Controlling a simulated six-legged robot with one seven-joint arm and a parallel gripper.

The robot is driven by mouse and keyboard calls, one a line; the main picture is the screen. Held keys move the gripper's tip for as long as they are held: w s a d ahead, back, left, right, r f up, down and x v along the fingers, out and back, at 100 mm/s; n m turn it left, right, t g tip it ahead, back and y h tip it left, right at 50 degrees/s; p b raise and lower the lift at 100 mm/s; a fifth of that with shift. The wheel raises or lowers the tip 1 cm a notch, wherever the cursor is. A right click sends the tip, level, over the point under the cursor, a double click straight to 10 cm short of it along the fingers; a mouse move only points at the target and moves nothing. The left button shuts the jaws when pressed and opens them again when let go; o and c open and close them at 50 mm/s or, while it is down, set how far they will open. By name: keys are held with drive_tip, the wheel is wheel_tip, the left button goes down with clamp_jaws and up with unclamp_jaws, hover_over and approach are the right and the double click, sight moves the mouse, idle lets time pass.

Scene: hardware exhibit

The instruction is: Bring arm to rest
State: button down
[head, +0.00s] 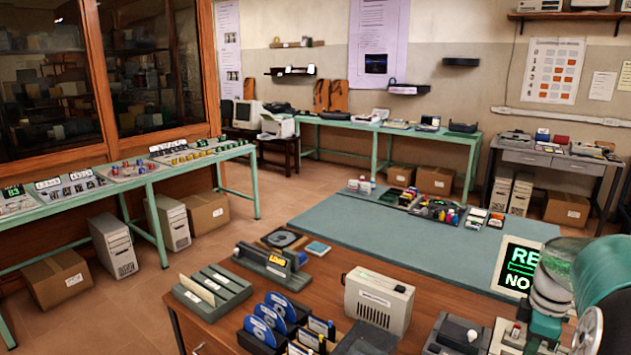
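Grey and teal links, apparently of my arm, fill the lower right corner of the head view, close to the camera. They overlap a sign with green letters (518,264) at the right end of the near table. My gripper's fingers do not show in this view, so what they hold cannot be seen.
The near brown table (437,292) holds a beige box (379,300), a disc rack (262,322), a slotted grey rack (212,291) and a dark device (272,266). A teal mat (415,237) has much bare surface. Open floor (275,193) lies behind, with a long green-framed table (130,178) left.

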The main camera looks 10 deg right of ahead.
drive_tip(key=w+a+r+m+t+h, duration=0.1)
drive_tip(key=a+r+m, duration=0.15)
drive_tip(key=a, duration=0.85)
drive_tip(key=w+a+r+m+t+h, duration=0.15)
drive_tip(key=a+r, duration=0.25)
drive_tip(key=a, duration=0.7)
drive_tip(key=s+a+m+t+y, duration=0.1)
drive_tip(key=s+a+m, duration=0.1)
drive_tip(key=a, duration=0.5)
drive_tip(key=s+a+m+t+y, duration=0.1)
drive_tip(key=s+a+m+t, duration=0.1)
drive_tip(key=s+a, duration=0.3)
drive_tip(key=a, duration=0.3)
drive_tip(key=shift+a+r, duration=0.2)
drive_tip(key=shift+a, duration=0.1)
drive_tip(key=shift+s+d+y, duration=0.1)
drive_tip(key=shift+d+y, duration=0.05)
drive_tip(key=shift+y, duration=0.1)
